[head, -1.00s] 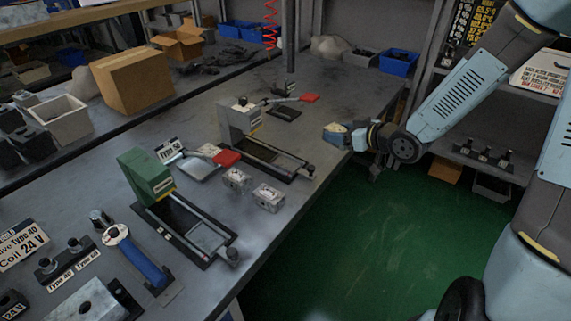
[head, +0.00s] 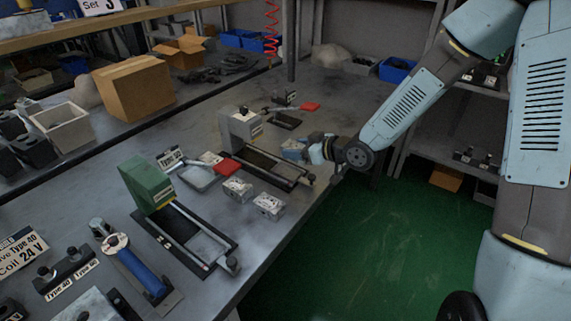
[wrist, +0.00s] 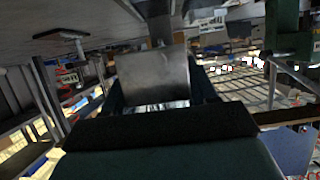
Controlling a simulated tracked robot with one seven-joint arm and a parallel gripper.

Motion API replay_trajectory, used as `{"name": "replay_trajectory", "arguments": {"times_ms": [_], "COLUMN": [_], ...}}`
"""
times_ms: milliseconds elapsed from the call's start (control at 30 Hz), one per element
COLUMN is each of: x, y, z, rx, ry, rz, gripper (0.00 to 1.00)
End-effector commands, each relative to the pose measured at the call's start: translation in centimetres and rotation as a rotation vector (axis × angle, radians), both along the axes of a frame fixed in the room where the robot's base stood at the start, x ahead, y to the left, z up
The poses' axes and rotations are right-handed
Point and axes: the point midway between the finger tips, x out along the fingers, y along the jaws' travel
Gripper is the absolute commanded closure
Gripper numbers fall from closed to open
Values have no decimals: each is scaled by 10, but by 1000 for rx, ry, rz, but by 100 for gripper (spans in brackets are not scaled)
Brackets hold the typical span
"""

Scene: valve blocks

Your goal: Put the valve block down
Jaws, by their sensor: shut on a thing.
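My gripper (head: 303,150) reaches in from the right over the bench's right edge, beside the grey press-like fixture (head: 240,128). In the wrist view a grey metal valve block (wrist: 154,76) sits between the dark fingers of my gripper (wrist: 160,98), which is shut on it. In the head view the held block is hard to tell from the fingers. Whether it touches anything below cannot be told. Two other silver valve blocks, one (head: 237,189) and another (head: 268,206), stand on the bench between the grey fixture and the green fixture (head: 147,185).
A red-handled tool on a plate (head: 200,177) lies left of the grey fixture. A cardboard box (head: 134,86) and a grey bin (head: 62,124) are farther back. Bare bench top (head: 340,98) lies behind the gripper. The bench's front edge drops to a green floor.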

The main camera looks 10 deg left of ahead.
Motion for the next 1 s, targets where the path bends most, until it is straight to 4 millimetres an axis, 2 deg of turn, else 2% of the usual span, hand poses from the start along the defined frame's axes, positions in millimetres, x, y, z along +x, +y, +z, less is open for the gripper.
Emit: {"name": "replay_trajectory", "arguments": {"times_ms": [200, 333, 567, 833, 867, 1000], "x": [11, 15, 18, 19, 20, 20], "y": [20, 27, 32, 34, 34, 33], "z": [-27, -37, -45, -73, -76, -79], "rx": [1, 2, 2, 2, 1, -3], "ry": [1, 0, -1, 2, 1, 1], "rz": [1, 0, -1, -1, -2, -2], "gripper": [97, 97, 97, 97, 100, 100]}}
